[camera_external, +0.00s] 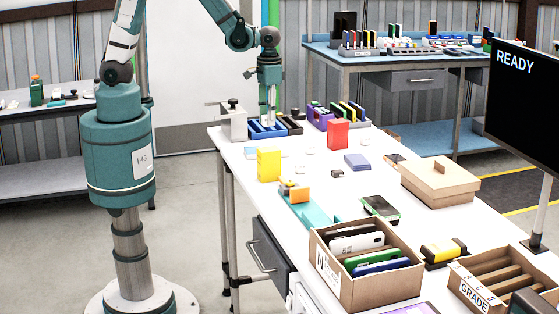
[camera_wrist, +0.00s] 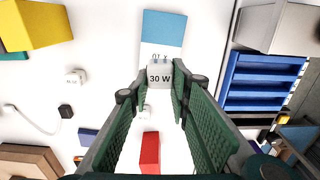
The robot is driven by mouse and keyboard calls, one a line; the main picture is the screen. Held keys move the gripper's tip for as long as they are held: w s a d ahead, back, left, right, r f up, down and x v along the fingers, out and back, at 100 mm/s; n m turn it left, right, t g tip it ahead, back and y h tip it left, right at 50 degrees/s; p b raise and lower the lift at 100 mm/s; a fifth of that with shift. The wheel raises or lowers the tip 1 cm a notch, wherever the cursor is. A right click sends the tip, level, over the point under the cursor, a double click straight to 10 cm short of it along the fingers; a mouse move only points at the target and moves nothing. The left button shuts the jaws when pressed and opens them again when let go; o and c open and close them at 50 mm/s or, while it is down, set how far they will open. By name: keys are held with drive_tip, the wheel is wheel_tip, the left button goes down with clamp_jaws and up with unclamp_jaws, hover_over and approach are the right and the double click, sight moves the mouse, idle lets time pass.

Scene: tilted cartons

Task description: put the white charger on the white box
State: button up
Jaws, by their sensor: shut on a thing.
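My gripper (camera_wrist: 160,88) is shut on a white charger (camera_wrist: 159,76) marked "30 W", held between its fingertips in the wrist view. In the external view my gripper (camera_external: 268,122) is high at the far left end of the table, in front of the blue rack; the charger is too small to make out there. A box with a white part and a blue part (camera_wrist: 163,28) lies just beyond the charger in the wrist view, with print partly hidden by the charger. I cannot tell whether the charger touches it. No other plain white box is clear.
A blue slotted rack (camera_wrist: 262,80) and a grey block (camera_wrist: 275,25) stand to the right in the wrist view. A yellow box (camera_external: 268,164) and red box (camera_external: 338,134) stand nearby. Another small white plug (camera_wrist: 76,77) and a cable lie left. An open carton (camera_external: 380,287) stands nearer.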

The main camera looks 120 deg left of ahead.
drive_tip(key=shift+f, duration=2.35)
drive_tip(key=shift+f, duration=2.1)
drive_tip(key=shift+f+b, duration=0.15)
drive_tip(key=shift+b, duration=0.25)
drive_tip(key=o, duration=0.9)
drive_tip(key=shift+r+p, duration=0.55)
drive_tip(key=shift+r, duration=5.65)
